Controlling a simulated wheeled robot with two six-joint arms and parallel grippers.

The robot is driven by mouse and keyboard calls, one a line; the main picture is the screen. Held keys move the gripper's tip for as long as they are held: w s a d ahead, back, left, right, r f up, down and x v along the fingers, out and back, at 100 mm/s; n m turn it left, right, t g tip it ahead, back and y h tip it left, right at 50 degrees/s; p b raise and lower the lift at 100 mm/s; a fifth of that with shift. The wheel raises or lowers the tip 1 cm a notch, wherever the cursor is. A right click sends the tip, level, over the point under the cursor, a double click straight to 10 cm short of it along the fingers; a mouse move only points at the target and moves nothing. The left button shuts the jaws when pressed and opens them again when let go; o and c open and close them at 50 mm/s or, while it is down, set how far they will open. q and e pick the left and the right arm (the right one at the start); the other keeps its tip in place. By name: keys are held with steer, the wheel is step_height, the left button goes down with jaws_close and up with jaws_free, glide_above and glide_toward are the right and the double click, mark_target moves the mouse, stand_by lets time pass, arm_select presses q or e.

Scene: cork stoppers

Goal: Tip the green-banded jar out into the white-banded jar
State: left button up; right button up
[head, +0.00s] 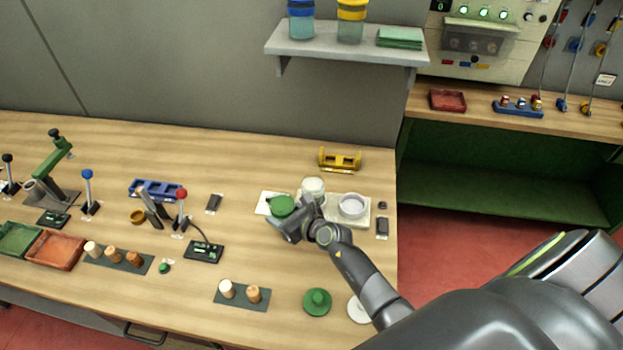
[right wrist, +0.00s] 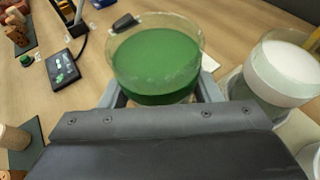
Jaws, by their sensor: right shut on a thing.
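The green-banded jar (right wrist: 157,62) is a clear round vessel, green below its clear rim, in the right wrist view. In the head view its green top (head: 282,206) shows over a white pad. My right gripper (head: 289,222) is shut on this jar, with a finger on each side; the jar looks about upright. I cannot tell whether it is clear of the pad. The white-banded jar (head: 313,187) stands close by, to the right and behind. In the right wrist view the white-banded jar (right wrist: 287,72) shows white inside a clear rim. My left gripper is not in view.
A pale tray (head: 364,221) with a round white dish (head: 352,205) is right of the jars. A green lid (head: 317,301) and a white lid (head: 358,310) lie near the front. A yellow rack (head: 340,159) stands behind. A shelf (head: 345,50) hangs above.

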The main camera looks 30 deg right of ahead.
mark_target(284, 195)
steer(key=shift+a, duration=0.1)
stand_by(0.5)
steer(key=shift+w+d+r+m+g+y+b, duration=0.15)
steer(key=shift+d+r+m+y+b, duration=0.15)
steer(key=shift+d+m+y+b, duration=0.25)
steer(key=shift+w+d+r+m+g+y+b, duration=0.15)
steer(key=shift+d+r+m+y+b, duration=0.15)
steer(key=shift+m, duration=0.35)
steer(key=shift+d+r, duration=0.1)
steer(key=shift+r, duration=0.15)
steer(key=r, duration=0.1)
steer(key=r+m+p, duration=0.1)
steer(key=r+y+p, duration=0.1)
steer(key=shift+w+d+r, duration=0.15)
steer(key=shift+d+r, duration=0.1)
steer(key=shift+d, duration=0.15)
steer(key=shift+w+d+r+m+y, duration=0.15)
steer(key=shift+d+r+m+y, duration=0.15)
steer(key=shift+r+m, duration=0.25)
steer(key=shift+w+d+r+m+y, duration=0.1)
steer(key=shift+d+r+m+y, duration=0.2)
steer(key=shift+r, duration=0.3)
steer(key=shift+s+a+r, duration=0.1)
steer(key=shift+r, duration=0.05)
steer(key=shift+r+m, duration=0.1)
steer(key=shift+m, duration=0.25)
